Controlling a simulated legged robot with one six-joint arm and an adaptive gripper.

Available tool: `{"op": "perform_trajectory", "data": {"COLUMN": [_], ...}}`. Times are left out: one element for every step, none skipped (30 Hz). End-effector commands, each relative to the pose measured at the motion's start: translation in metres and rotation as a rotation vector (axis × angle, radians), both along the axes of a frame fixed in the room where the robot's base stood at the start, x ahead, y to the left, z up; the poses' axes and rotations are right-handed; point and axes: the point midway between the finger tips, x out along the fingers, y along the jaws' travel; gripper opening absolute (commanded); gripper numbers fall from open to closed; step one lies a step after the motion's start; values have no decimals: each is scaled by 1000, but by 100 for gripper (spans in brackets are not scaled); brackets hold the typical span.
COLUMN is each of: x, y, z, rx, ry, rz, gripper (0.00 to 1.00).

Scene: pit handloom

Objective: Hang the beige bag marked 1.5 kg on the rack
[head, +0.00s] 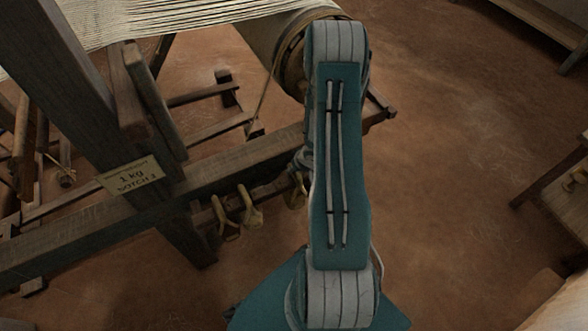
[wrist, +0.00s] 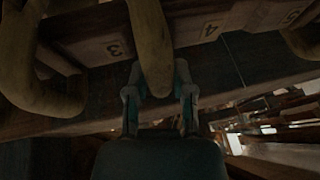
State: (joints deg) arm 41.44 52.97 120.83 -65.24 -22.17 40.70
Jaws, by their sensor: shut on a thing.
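My gripper (wrist: 160,92) has its two fingers on either side of a tan curved hook-like piece (wrist: 152,45) in the wrist view, and it is shut on it. Whether this piece is a rack hook or part of something else I cannot tell. The numbered rack (wrist: 75,48) crosses behind it, with marks 3, 4 and 5. Similar tan hooks show at left (wrist: 38,75) and right. In the head view, tan hooks (head: 250,208) hang along the rack beside my arm, which hides my gripper. No beige bag marked 1.5 kg is recognizable.
The loom's dark timber frame (head: 70,245) fills the left, with a sign (head: 133,177) reading 1 kg, notch 3. Pale warp threads (head: 150,18) run to a roller (head: 272,40). A wooden bench or table (head: 555,190) stands at right. Earthen floor between is clear.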

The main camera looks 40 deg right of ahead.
Motion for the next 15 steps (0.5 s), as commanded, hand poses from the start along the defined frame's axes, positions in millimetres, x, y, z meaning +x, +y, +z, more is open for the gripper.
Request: {"op": "perform_trajectory", "data": {"x": [0, -1, -1, -1, -1, -1, -1, -1, -1, -1, -1, -1, -1, -1, -1], "y": [1, 1, 1, 2, 2, 2, 2, 2, 2, 2, 2, 2, 2, 1, 1], "z": [-2, -2, -2, -2, -2, -2, -2, -2, -2, -2, -2, -2, -2, -2, -2], "rx": [2, 3, 3, 3, 3, 3, 3, 3, 3, 3, 3, 3, 2, 2, 2], "ry": [4, 3, 4, 4, 4, 4, 4, 4, 4, 4, 4, 4, 5, 5, 5], "rz": [1, 2, 2, 2, 2, 2, 2, 1, 1, 1, 1, 1, 0, 0, 0], "gripper": [0, 0, 0, 45, 58, 71, 71, 71, 71, 71, 71, 71, 71, 71, 71]}}
